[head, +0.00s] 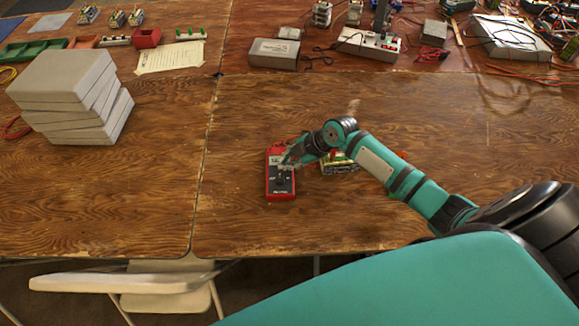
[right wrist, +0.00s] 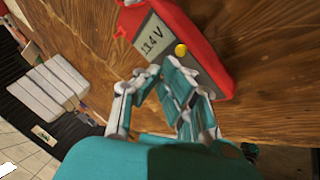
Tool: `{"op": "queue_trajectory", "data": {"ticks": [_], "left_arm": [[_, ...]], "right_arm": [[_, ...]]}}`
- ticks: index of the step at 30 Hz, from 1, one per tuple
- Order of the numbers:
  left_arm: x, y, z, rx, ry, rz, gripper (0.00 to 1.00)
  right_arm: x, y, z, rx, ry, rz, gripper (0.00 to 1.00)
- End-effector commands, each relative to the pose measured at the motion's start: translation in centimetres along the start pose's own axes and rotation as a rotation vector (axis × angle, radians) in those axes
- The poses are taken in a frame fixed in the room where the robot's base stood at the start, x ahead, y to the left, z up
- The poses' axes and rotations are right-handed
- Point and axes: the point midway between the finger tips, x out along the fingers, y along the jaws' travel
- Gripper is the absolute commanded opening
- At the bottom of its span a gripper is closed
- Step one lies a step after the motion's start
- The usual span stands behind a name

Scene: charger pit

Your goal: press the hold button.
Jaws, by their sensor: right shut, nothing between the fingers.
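A red multimeter (head: 281,188) with a dark face lies on the wooden table in the head view. A round yellow button (right wrist: 181,49), which looks like the hold button, sits beside the display. My right gripper (head: 289,159) is shut and empty, over the upper part of the meter. In the right wrist view its fingertips (right wrist: 161,72) appear near the display's edge, just short of the yellow button; contact cannot be told. My left gripper is not in view.
A small device (head: 338,165) sits right of the meter, partly behind my arm. A stack of grey cases (head: 70,92) stands at the left. A grey box (head: 273,53), a power strip (head: 368,45) and cables fill the back. The table left of the meter is clear.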

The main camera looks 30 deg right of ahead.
Motion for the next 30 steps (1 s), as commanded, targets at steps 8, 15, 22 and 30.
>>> {"op": "queue_trajectory", "data": {"ticks": [8, 15, 22, 30], "left_arm": [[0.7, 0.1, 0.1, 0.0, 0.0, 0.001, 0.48], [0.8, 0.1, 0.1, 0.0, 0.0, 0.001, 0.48], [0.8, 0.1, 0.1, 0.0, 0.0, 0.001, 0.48], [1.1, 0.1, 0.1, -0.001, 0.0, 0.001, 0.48]], "right_arm": [[0.6, -0.4, 0.4, -0.001, -0.001, -0.001, 0.0], [0.7, -0.3, 0.4, 0.0, 0.0, 0.0, 0.0], [0.7, -0.4, 0.4, 0.0, 0.0, 0.0, 0.0], [1.0, -0.5, 0.5, 0.0, 0.0, 0.0, 0.0]]}}
